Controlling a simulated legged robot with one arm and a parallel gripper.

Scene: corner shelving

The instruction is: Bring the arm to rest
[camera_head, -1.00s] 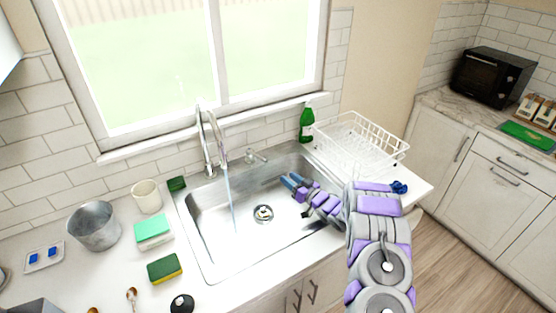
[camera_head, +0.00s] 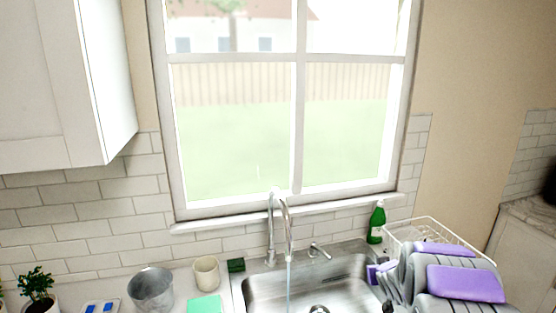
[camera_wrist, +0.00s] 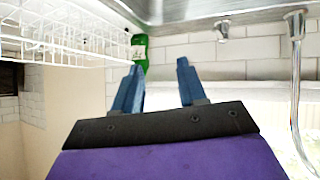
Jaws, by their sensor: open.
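My arm (camera_head: 465,283) is folded at the lower right of the head view, in front of the dish rack and the sink's right side. In the wrist view my gripper (camera_wrist: 158,85) shows two blue fingers held apart with nothing between them. In that view, which looks upside down, the fingers point toward the tiled wall, close to the sink rim. In the head view the fingertips are hidden or too small to make out.
The sink (camera_head: 345,282) has a tall faucet (camera_head: 273,230) with water running. A metal bucket (camera_head: 151,289), a cream cup (camera_head: 206,273) and a green sponge (camera_head: 205,304) are left of the sink. A cupboard (camera_head: 60,80) hangs upper left.

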